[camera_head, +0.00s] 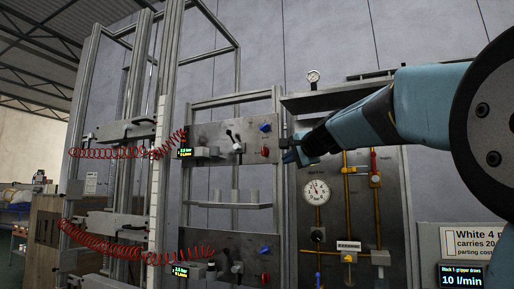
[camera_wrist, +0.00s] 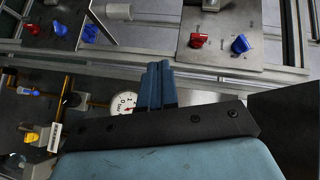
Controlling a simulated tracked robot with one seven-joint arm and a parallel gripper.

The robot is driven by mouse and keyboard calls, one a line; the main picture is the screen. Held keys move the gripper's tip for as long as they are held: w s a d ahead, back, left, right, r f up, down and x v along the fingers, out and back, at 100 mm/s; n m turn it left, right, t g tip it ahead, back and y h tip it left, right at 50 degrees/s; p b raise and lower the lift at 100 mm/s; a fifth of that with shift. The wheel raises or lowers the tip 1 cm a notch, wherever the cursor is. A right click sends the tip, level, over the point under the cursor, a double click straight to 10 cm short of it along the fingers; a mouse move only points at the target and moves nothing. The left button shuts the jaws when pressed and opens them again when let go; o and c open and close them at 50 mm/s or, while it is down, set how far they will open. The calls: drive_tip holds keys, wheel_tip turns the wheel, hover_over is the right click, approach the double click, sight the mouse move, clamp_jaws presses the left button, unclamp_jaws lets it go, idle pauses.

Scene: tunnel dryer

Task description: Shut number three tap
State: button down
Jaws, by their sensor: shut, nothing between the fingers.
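No tap number is readable in either view, so I cannot tell which tap is number three. The upper grey panel in the head view carries a blue knob (camera_head: 265,127), a red knob (camera_head: 265,152) and a small lever tap (camera_head: 235,141). The lower panel has a blue knob (camera_head: 265,250) and a red knob (camera_head: 265,278).
A round gauge (camera_head: 316,192) is on the pipe board below my gripper. Red coiled hoses (camera_head: 110,153) hang between metal posts on the left. A grey shelf (camera_head: 340,97) stands above the pipe board. A display reading 10 l/min (camera_head: 464,276) is at the lower right.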

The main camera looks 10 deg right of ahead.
drive_tip(key=w+d+r+m+t, duration=0.2)
drive_tip(key=w+d+r+m, duration=0.1)
drive_tip(key=r, duration=0.4)
drive_tip(key=shift+w+h, duration=0.3)
drive_tip(key=shift+w, duration=0.35)
drive_tip(key=shift+d, duration=0.1)
approach(265, 148)
drive_tip(key=w+d, duration=0.1)
drive_tip(key=w, duration=0.1)
drive_tip(key=w+d, duration=0.1)
drive_tip(key=w, duration=0.1)
drive_tip(key=shift+d, duration=0.3)
drive_tip(key=shift+w+a, duration=0.7)
drive_tip(key=shift+a, duration=0.25)
drive_tip(key=shift+w+a, duration=0.45)
drive_tip(key=shift+a, duration=0.2)
